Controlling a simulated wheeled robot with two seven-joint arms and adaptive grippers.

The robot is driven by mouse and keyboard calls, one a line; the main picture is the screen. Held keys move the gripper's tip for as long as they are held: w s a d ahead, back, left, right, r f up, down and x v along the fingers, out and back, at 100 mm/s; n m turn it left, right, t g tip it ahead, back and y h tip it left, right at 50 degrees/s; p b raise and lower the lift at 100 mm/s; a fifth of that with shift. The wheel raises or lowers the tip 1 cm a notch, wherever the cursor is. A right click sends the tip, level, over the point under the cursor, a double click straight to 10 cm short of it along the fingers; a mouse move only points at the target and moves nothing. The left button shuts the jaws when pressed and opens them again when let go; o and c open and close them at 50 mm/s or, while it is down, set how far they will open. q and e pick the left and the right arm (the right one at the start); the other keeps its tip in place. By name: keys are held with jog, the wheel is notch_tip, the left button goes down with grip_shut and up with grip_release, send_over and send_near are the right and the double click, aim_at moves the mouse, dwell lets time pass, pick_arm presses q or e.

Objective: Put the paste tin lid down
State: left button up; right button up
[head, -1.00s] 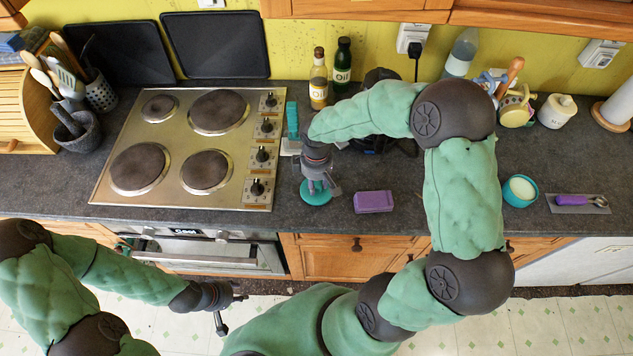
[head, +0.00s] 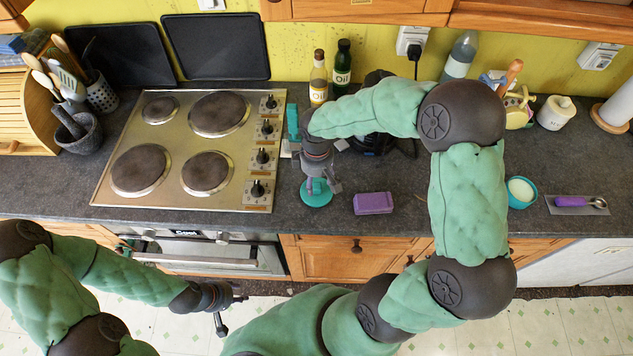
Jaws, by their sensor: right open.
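The paste tin lid (head: 316,200) is a flat teal disc with a raised knob. It lies on the dark counter, near its front edge, between the hob and a purple block. My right gripper (head: 320,187) points down over the lid with its fingers open on either side of the knob. The lid's far part is hidden behind the fingers. The paste tin (head: 521,192) is a round teal tin with pale contents, standing uncovered at the right of the counter. My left gripper (head: 230,308) is open and empty, in front of the counter over the floor.
The purple block (head: 373,203) lies just right of the lid. The steel hob (head: 180,150) is to the left. Two oil bottles (head: 342,68) and a dark object (head: 385,140) stand behind my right arm. A purple-handled spoon (head: 575,202) lies on a mat at the right.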

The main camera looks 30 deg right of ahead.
aim_at(316, 185)
notch_tip(316, 185, up, 10)
jog(key=p, duration=0.1)
jog(key=shift+f, duration=0.15)
